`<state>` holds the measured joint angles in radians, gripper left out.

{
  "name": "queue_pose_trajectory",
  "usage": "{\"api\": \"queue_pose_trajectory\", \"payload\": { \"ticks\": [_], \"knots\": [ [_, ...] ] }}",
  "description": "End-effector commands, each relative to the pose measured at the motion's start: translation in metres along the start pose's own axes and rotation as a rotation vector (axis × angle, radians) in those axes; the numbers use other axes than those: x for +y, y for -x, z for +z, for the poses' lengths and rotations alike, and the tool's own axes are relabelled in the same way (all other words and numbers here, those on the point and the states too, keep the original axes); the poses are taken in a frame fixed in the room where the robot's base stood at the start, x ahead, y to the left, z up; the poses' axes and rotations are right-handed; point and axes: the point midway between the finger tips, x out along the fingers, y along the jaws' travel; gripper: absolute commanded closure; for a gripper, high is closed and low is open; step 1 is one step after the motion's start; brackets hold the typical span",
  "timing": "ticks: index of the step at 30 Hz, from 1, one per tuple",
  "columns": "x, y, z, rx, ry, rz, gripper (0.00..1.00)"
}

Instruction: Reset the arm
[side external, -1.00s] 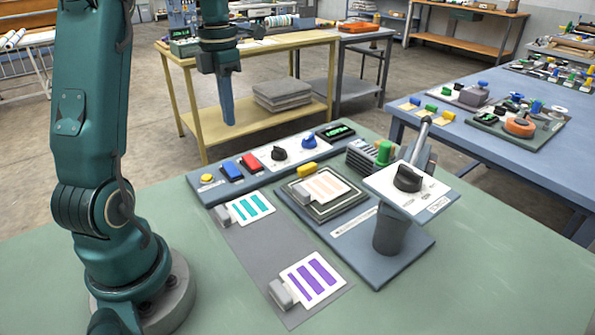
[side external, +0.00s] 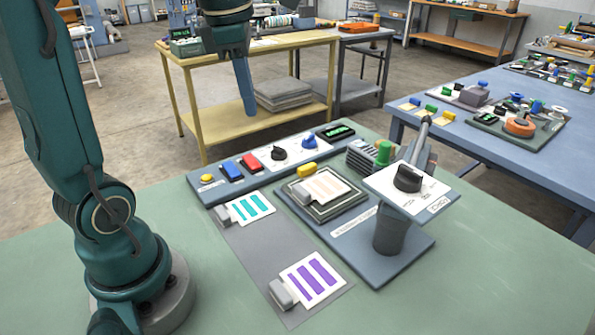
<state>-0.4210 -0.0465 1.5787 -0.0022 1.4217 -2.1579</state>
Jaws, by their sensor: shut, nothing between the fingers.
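My gripper (side external: 249,108) hangs in the air at the upper middle of the side external view. Its blue fingers are shut with nothing between them. It is well above and apart from the panel of buttons and knobs. The press (side external: 389,232) stands on the green table, with a black knob on its tilted white plate. A card with teal stripes (side external: 253,207) and a card with purple stripes (side external: 313,280) lie on the grey strip.
The control panel (side external: 216,191) carries a yellow button, blue and red switches, two knobs and a small green display. A blue table (side external: 480,150) with parts is at the right. A yellow bench (side external: 190,120) stands behind. The green table (side external: 500,280) is clear at front right.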

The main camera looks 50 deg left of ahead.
Motion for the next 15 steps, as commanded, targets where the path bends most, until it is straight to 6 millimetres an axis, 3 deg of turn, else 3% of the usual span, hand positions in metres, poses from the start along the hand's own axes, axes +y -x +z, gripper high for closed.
{"api": "queue_pose_trajectory", "payload": {
  "ticks": [1,6,15],
  "knots": [
    [-0.019,0.005,0.003,-0.027,-0.159,0.024,1.00],
    [-0.070,0.007,0.003,-0.093,-0.747,0.112,1.00],
    [-0.127,-0.016,-0.014,-0.111,-1.694,0.291,1.00]
  ]
}}
